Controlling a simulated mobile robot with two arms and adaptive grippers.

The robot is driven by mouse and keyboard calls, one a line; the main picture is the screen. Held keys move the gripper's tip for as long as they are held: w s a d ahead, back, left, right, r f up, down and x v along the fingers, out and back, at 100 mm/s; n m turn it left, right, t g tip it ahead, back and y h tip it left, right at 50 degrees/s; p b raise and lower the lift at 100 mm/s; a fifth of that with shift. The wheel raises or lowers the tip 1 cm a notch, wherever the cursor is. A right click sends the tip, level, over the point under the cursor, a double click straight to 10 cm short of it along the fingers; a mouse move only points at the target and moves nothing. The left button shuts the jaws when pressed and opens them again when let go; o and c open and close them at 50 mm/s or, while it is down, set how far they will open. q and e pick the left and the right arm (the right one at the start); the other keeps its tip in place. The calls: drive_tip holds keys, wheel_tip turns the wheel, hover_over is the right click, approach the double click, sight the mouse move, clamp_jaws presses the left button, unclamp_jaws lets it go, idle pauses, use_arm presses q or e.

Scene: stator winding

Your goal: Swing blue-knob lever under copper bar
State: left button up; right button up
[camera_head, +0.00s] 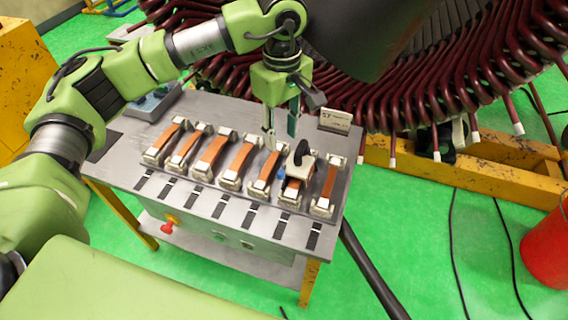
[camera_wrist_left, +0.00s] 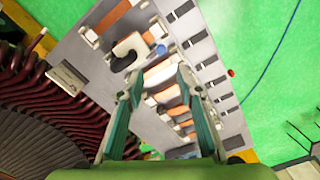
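The lever with a blue knob (camera_head: 281,173) sits by the second copper bar from the right on the grey bench (camera_head: 135,178). Its beige body (camera_head: 302,166) with a black part lies over that copper bar (camera_head: 293,187). In the left wrist view the blue knob (camera_wrist_left: 161,49) shows just beyond the fingertips, beside the beige body (camera_wrist_left: 130,45). My left gripper (camera_head: 281,140) is above the bench, behind the lever in the head view. Its fingers (camera_wrist_left: 160,74) are apart with nothing between them. My right gripper is not in view.
Several other copper bars (camera_head: 210,157) in white-ended holders stand in a row to the left; one (camera_head: 329,182) is at the right. A small sign (camera_head: 335,121) stands at the bench's back right corner. The coil-ringed stator (camera_head: 450,80) is behind. A red bucket (camera_head: 546,248) stands right.

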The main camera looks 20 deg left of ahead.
sight(283, 172)
use_arm(q)
wheel_tip(283, 172, down, 12)
drive_tip(key=p, duration=0.4)
drive_tip(key=shift+d+p, duration=0.1)
drive_tip(key=shift+p, duration=0.3)
drive_tip(key=shift+f, duration=0.45)
drive_tip(key=shift+c, duration=0.5)
